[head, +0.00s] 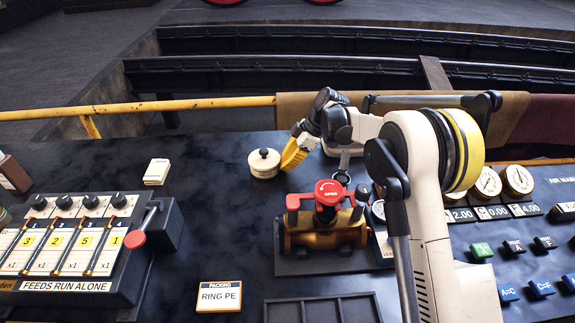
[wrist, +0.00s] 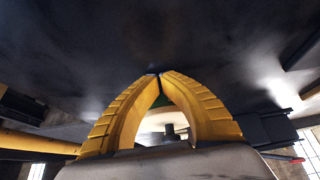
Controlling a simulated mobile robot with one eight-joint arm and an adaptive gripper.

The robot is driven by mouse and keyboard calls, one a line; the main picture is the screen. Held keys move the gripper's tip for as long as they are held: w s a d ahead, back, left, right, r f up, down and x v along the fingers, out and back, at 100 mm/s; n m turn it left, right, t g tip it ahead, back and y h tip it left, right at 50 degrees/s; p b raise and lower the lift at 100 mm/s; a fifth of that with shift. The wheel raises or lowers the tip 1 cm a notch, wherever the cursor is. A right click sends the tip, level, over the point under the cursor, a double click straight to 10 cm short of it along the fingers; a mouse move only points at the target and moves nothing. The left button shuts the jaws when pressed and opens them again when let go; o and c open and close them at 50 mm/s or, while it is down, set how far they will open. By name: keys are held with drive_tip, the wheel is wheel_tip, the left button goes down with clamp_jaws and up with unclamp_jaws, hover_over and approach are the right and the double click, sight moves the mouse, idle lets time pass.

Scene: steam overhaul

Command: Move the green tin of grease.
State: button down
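A small round cream tin (head: 264,165) with a dark knob on its top stands upright on the dark bench, left of my gripper. No green shows on it in the head view. My gripper (head: 285,166) has yellow fingers, pointing down and left close beside this tin; I cannot tell whether they touch. In the wrist view the two fingertips of my gripper (wrist: 158,75) meet. Through the gap between the fingers a cream round thing (wrist: 155,123) with a dark knob shows, with a green patch above it, partly hidden by the fingers. Nothing is visibly clamped.
A brass valve with a red handle (head: 328,190) stands just right of and nearer than my gripper. A lever box (head: 165,225) is at the left, a white block (head: 157,172) behind it. A yellow rail (head: 190,104) runs along the back.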

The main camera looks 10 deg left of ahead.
sight(219, 173)
drive_tip(key=s+a, duration=0.1)
drive_tip(key=a, duration=0.5)
drive_tip(key=s+a+p, duration=0.1)
drive_tip(key=s+a, duration=0.1)
drive_tip(key=a, duration=0.4)
drive_tip(key=s+a+p, duration=0.1)
drive_tip(key=s+a, duration=0.1)
drive_tip(key=a, duration=0.5)
